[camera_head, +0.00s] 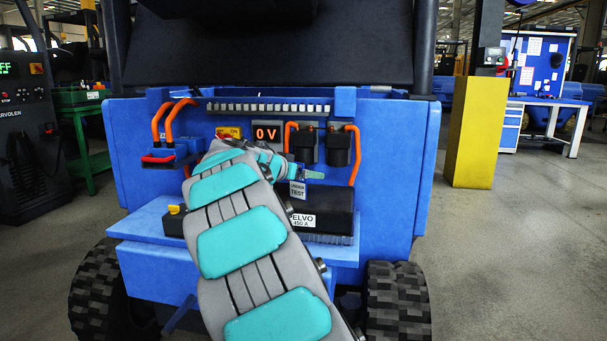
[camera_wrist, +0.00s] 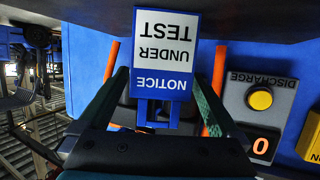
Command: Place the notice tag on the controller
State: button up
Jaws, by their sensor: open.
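The notice tag (camera_wrist: 165,50) is white with a blue "NOTICE" band and reads "UNDER TEST". In the wrist view it appears upside down, between my gripper's (camera_wrist: 157,85) two spread fingers, with a gap on each side. It also shows in the head view (camera_head: 297,190), upright at the black controller (camera_head: 335,225), which has a white "ELVO 450 A" label. The tag's lower edge meets the controller's dark surface in the wrist view (camera_wrist: 255,18); firm contact is hard to judge. My gripper is open in front of the blue panel, and my arm hides part of the controller.
Orange cables (camera_head: 356,155) and black components (camera_head: 338,150) sit close behind the tag. A display (camera_head: 266,132) reads "0 V", and a yellow discharge button (camera_wrist: 260,98) is beside it. The controller rests on a blue ledge (camera_head: 150,222). Open floor lies right, past a yellow post (camera_head: 475,135).

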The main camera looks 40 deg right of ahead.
jog(key=shift+r, duration=0.1)
jog(key=shift+a+r, duration=0.1)
jog(key=v, duration=1.1)
jog(key=shift+a, duration=0.35)
jog(key=shift+s+r, duration=0.1)
jog(key=shift+s, duration=0.05)
